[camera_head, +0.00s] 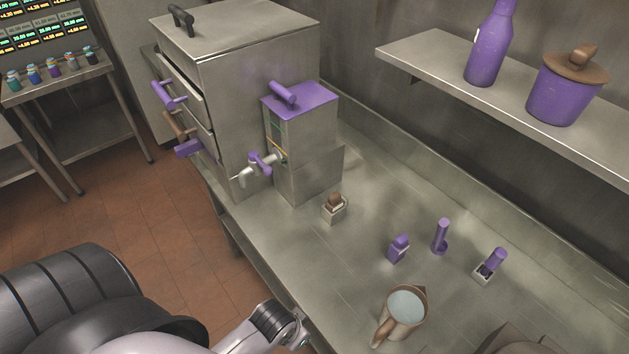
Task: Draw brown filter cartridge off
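A small brown block (334,200), which looks like the brown filter cartridge, sits upright in a pale square holder (335,214) on the steel counter. The holder stands just right of a steel dispenser box (304,130) with a purple lid and a tap. Part of an arm of mine shows at the bottom left and bottom centre, well short of the cartridge. No fingertips of either gripper can be seen.
Purple pieces (398,249), (440,236) and (490,264) stand on the counter (330,270), right of the cartridge. A brown-handled jug (384,331) holds pale liquid near the front. A shelf (440,72) with a purple bottle (489,48) and pot (562,95) overhangs the back right.

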